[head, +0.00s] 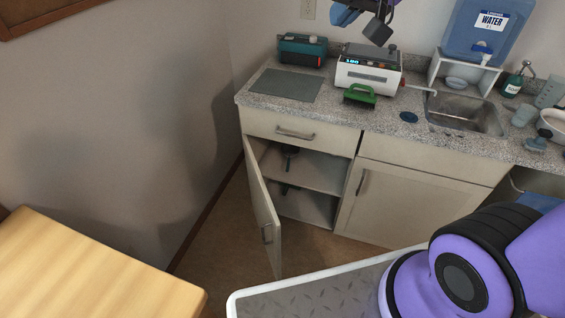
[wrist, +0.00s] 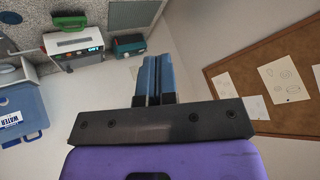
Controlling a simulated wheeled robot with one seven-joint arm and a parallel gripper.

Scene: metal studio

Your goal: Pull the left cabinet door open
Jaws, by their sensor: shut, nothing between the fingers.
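The left cabinet door (head: 262,210) stands swung wide open toward me, with its handle (head: 267,234) on its outer face near the free edge. The open cabinet shows a shelf (head: 310,172) with small dark items on it. My gripper (head: 362,12) is at the top edge of the head view, high above the counter and well away from the door. In the wrist view its blue fingers (wrist: 153,75) are together and empty. The door does not show in the wrist view.
The right cabinet door (head: 375,200) and the drawer (head: 290,128) are shut. The counter holds a white device (head: 368,72), a sink (head: 465,115) and a water jug (head: 482,30). A wooden table (head: 80,275) stands at the lower left. Floor shows beside the open door.

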